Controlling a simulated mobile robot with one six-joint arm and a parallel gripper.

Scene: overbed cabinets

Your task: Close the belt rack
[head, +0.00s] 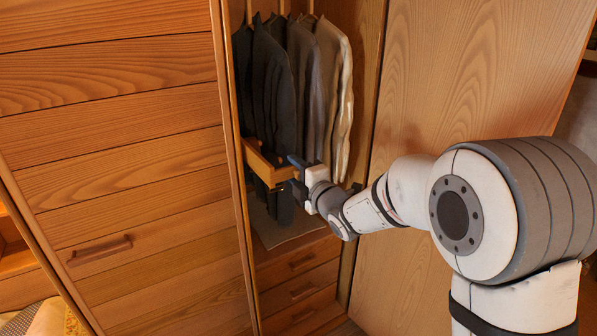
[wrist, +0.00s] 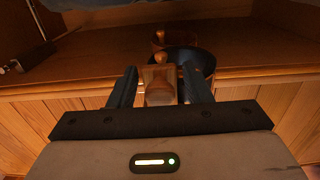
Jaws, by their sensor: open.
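The belt rack (head: 268,165) is a light wooden bar inside the open wardrobe, below the hanging clothes. Dark lengths hang beneath it. My gripper (head: 295,170) is at its right-hand end in the head view. In the wrist view, my gripper (wrist: 159,76) is open, with a dark finger on each side of a wooden end piece of the rack (wrist: 159,92). A gap shows beside the piece, and I cannot tell whether either finger touches it. A dark rounded shape partly hides what lies behind the end piece.
Jackets and shirts (head: 290,85) hang above the rack. Several drawers (head: 300,290) lie below, under the compartment floor (head: 290,232). A closed slatted door (head: 120,150) stands at left, and a large wooden panel (head: 460,80) bounds the opening at right.

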